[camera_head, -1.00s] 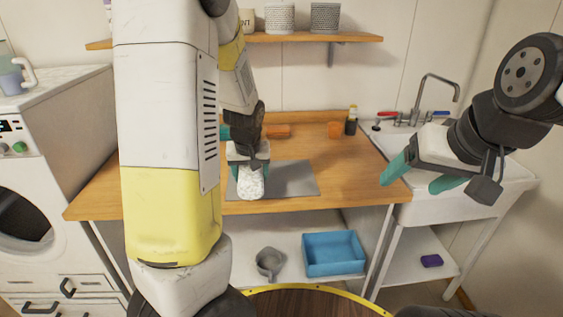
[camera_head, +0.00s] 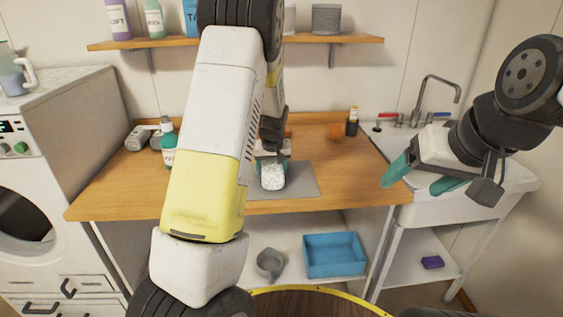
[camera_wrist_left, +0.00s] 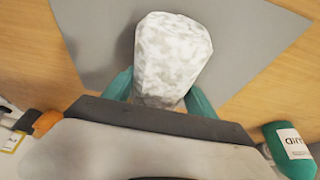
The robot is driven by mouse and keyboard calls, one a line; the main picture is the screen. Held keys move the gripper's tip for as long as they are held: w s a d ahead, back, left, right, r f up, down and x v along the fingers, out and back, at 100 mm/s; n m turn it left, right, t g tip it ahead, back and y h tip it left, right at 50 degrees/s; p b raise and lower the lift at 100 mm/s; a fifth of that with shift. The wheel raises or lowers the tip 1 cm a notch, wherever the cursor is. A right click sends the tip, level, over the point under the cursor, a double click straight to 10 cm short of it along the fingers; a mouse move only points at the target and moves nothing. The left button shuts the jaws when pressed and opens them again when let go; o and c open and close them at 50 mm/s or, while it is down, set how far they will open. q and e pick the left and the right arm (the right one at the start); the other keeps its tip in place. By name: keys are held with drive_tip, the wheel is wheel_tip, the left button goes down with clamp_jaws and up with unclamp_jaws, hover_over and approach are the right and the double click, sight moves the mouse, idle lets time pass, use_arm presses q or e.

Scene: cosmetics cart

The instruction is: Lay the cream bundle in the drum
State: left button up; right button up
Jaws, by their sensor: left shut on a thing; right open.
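A whitish, grey-speckled bundle (camera_head: 272,177) is in my left gripper (camera_head: 272,160), over the grey mat on the counter. It also shows in the left wrist view (camera_wrist_left: 172,55), with the teal fingers (camera_wrist_left: 160,92) on both sides of it. I cannot tell whether it touches the mat. The drum (camera_head: 20,215) is the dark round opening in the front of the white washing machine (camera_head: 75,150) at the left; its inside is mostly cut off by the frame edge. My right gripper (camera_head: 418,178) is open and empty in front of the sink.
The grey mat (camera_head: 302,182) lies on the wooden counter (camera_head: 115,190). A teal-capped bottle (camera_head: 168,140) stands at the counter's left, and a dark bottle (camera_head: 352,122) at the back. A blue bin (camera_head: 334,255) and a grey jug (camera_head: 269,262) sit on the shelf below.

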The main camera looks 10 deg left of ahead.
use_arm(q)
drive_tip(key=o, duration=1.6)
drive_tip(key=shift+f, duration=0.1)
drive_tip(key=shift+c, duration=0.2)
